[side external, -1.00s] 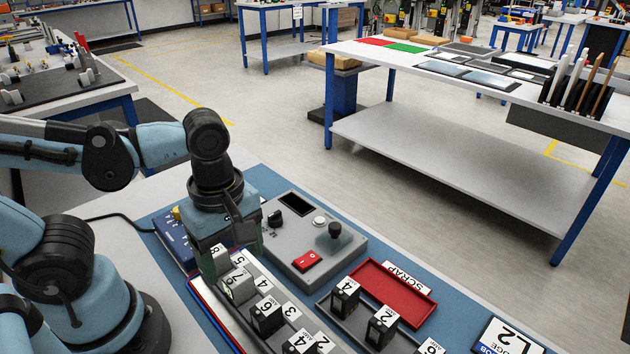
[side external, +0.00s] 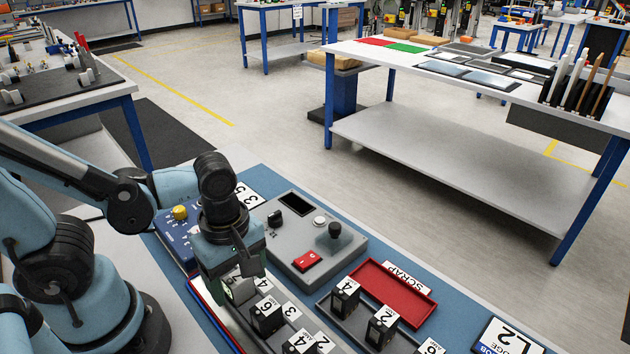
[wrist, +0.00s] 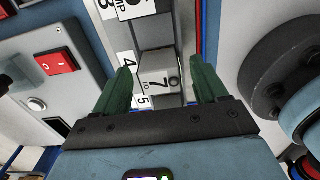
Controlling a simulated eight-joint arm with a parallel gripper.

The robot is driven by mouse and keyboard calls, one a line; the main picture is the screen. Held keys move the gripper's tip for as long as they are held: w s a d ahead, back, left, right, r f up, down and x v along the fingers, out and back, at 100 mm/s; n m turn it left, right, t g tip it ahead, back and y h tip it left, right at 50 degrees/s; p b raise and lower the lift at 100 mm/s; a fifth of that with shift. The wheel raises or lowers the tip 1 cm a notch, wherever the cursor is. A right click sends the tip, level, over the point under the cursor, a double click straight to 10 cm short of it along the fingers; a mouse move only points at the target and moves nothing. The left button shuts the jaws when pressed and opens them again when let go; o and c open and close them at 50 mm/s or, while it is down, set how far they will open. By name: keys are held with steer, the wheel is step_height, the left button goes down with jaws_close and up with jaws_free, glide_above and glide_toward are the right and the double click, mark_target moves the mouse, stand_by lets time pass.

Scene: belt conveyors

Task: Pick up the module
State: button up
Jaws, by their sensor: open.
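A grey module (wrist: 157,78) with a white numbered label sits in the rail (wrist: 150,10) in the wrist view. It lies between the two green fingers of my gripper (wrist: 161,72), which are apart and do not appear closed on it. In the side view my gripper (side external: 236,278) points down over the rail's far end, around a grey module (side external: 242,291) that it partly hides. Black modules with white numbered labels (side external: 266,318) stand further along the same rail.
A grey control box (side external: 300,240) with a red switch and black knob stands just beside the gripper. A red scrap tray (side external: 393,292) and a dark tray with black modules (side external: 382,327) lie to the right. A blue box with a yellow knob (side external: 178,235) stands behind.

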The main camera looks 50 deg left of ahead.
steer(key=shift+f, duration=0.15)
steer(key=c, duration=1.1)
steer(key=shift+o, duration=0.2)
steer(key=shift+r, duration=1.55)
steer(key=s+d+r, duration=0.8)
steer(key=shift+s, duration=0.25)
